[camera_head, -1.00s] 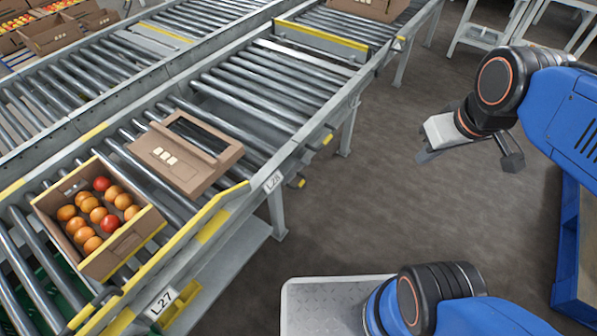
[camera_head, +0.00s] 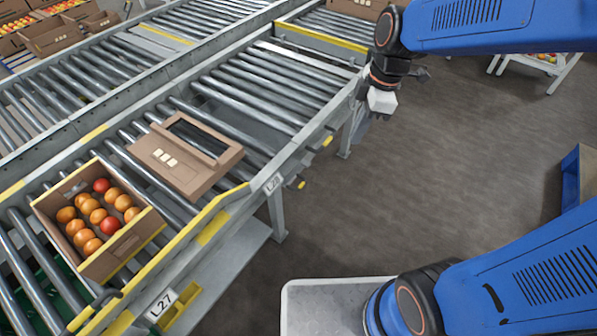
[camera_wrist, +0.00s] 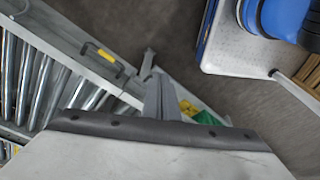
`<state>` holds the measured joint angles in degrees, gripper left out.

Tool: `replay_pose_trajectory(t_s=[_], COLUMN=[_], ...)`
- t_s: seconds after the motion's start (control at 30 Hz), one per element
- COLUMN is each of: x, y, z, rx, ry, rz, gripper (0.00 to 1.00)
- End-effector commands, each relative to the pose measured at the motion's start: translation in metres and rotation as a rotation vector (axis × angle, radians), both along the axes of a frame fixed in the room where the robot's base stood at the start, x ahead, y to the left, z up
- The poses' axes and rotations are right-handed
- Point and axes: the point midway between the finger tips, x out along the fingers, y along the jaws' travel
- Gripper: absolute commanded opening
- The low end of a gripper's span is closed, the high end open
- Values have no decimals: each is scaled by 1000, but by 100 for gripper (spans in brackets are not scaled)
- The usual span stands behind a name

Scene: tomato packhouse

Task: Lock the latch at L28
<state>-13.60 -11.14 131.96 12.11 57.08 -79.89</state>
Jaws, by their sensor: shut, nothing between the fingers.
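The label L28 (camera_head: 272,184) is on the near side rail of the roller conveyor. Close to its right, a short round part with a yellow end (camera_head: 300,184) sticks out below the rail. Further up the rail is a dark fitting with a yellow grip (camera_head: 327,141); a similar yellow grip shows on a rail in the wrist view (camera_wrist: 100,52). I cannot tell which is the latch or whether it is locked. My gripper (camera_head: 374,114) is shut and empty, over the aisle beside the rail, right of and apart from the yellow grip. Its fingertips are small and dark here.
The label L27 (camera_head: 160,304) is nearer on the same rail. Conveyor legs stand below it. The aisle floor (camera_head: 440,165) is clear.

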Motion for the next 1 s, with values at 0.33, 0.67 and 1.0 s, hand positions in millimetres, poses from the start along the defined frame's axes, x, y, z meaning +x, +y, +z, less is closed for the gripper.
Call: replay_pose_trajectory(t_s=[0.33, 0.67, 1.0], x=[33, 54, 60], y=[54, 103, 124], z=[-40, -83, -103], rx=[46, 121, 163], ry=[46, 69, 71], rz=[441, 823, 988], gripper=[0, 0, 0])
